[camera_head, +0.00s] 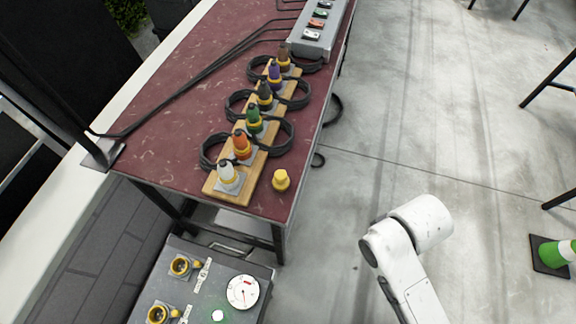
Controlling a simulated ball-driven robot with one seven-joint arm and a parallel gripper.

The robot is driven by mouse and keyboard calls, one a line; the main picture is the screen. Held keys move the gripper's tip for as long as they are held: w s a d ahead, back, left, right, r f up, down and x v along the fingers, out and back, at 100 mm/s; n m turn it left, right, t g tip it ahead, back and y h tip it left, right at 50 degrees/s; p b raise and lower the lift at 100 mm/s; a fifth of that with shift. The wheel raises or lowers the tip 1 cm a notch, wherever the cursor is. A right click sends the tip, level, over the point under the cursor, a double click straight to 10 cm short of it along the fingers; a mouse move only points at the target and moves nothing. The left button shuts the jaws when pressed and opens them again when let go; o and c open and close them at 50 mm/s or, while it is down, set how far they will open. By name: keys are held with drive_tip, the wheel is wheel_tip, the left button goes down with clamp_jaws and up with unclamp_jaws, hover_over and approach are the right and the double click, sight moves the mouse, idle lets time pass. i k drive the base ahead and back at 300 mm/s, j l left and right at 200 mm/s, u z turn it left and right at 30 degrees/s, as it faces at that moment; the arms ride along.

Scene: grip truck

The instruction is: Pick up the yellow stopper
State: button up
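The yellow stopper (281,180) stands on the dark red table top (185,95), close to its front right edge. It is just right of the wooden board that carries a row of connectors. It looks upright and nothing covers it. Part of my white arm (408,232) shows at the lower right, over the floor and apart from the table. My gripper is not in view.
The wooden board (240,192) holds several coloured connectors with black cable loops. A grey switch box (318,38) sits at the far end. A grey panel with a round gauge (243,292) stands below the table's near edge. A green-white cone (557,254) stands at right.

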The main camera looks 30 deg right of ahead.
sight(281, 180)
drive_tip(key=i+l+u, duration=0.1)
drive_tip(key=l, duration=0.2)
drive_tip(key=i+l+u, duration=0.15)
drive_tip(key=l, duration=0.2)
drive_tip(key=i+l+u, duration=0.1)
drive_tip(key=l, duration=0.25)
drive_tip(key=i+l+u, duration=0.15)
drive_tip(key=l, duration=0.2)
drive_tip(key=u, duration=1.45)
